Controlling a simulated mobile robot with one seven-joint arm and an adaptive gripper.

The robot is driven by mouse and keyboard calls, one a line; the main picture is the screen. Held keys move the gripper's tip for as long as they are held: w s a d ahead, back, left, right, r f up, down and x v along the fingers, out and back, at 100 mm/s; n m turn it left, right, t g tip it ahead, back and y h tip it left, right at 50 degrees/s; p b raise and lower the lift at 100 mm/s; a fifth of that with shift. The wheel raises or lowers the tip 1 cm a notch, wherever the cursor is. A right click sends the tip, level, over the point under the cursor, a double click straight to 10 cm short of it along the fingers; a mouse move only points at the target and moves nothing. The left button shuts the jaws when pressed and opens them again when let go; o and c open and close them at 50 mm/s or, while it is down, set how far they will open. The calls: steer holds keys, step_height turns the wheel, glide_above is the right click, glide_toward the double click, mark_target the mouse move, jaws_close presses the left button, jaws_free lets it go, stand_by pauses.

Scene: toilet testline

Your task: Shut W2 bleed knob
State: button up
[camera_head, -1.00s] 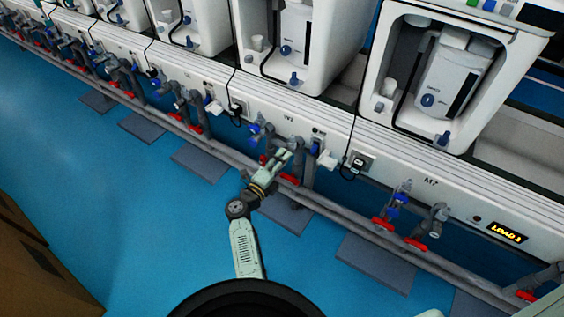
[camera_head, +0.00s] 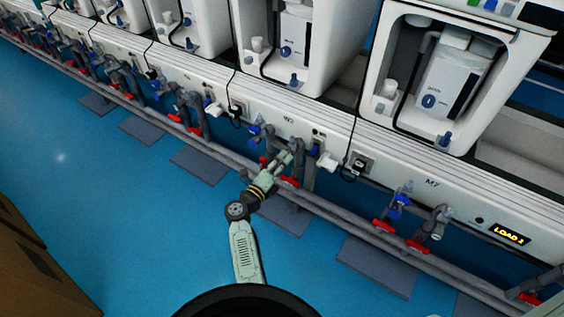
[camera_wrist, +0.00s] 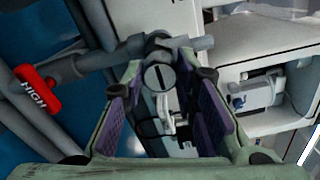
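The W2 panel (camera_head: 288,120) is the white bench front at centre in the head view, with grey pipes and blue and red handles below its label. My gripper (camera_head: 284,157) is in front of these pipes. In the wrist view a round grey knob with a dark slot (camera_wrist: 159,78) shows between the fingertips of my gripper (camera_wrist: 162,72). The fingers, with purple pads, are spread on either side of it. I cannot tell whether they touch it. No label on this knob is readable. In the head view my gripper hides that spot.
A red handle marked HIGH (camera_wrist: 37,90) sits on a pipe left of the gripper in the wrist view. A grey pipe rail (camera_head: 335,213) runs along the bench. The M7 panel (camera_head: 432,183) is to the right.

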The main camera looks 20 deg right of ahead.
steer(key=o, duration=0.4)
steer(key=shift+o, duration=0.2)
